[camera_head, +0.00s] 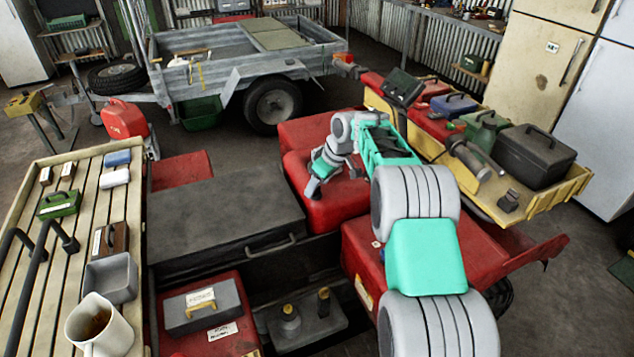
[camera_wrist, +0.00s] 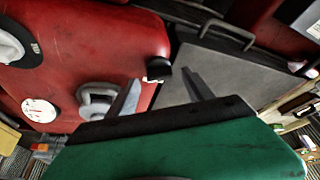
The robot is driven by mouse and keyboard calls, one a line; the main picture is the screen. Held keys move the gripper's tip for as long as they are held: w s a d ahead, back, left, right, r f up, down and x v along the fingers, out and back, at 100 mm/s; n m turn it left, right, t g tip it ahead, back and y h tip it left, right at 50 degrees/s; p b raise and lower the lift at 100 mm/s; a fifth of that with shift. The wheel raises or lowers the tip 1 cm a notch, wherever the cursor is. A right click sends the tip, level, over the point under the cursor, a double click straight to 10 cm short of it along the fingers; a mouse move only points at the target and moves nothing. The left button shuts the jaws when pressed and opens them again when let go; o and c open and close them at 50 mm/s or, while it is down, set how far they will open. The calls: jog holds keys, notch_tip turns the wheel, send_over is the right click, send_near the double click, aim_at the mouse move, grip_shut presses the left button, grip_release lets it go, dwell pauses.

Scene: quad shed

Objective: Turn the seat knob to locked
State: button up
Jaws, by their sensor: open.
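A small black knob (camera_wrist: 162,75) with a white label beside it sits at the edge of a red body panel (camera_wrist: 110,50) in the wrist view. I take it to be the seat knob; its lock marking is too small to read. My gripper (camera_wrist: 160,82) is open, and the knob appears between its fingertips in the picture. I cannot tell whether they touch it. In the head view my gripper (camera_head: 333,181) is over the red bodywork (camera_head: 335,207), beside the dark lid (camera_head: 225,215). The knob cannot be made out there.
A grey ring-shaped fitting (camera_wrist: 98,97) lies left of my gripper. The dark lid has a handle (camera_wrist: 232,34). A slatted rack (camera_head: 30,240) with small items stands left. A yellow-edged shelf (camera_head: 540,205) holds cases at right. A trailer (camera_head: 235,60) stands behind.

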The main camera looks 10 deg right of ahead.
jog(key=shift+w+a+f, duration=0.2)
jog(key=shift+f, duration=0.4)
jog(key=shift+c, duration=0.4)
grip_shut()
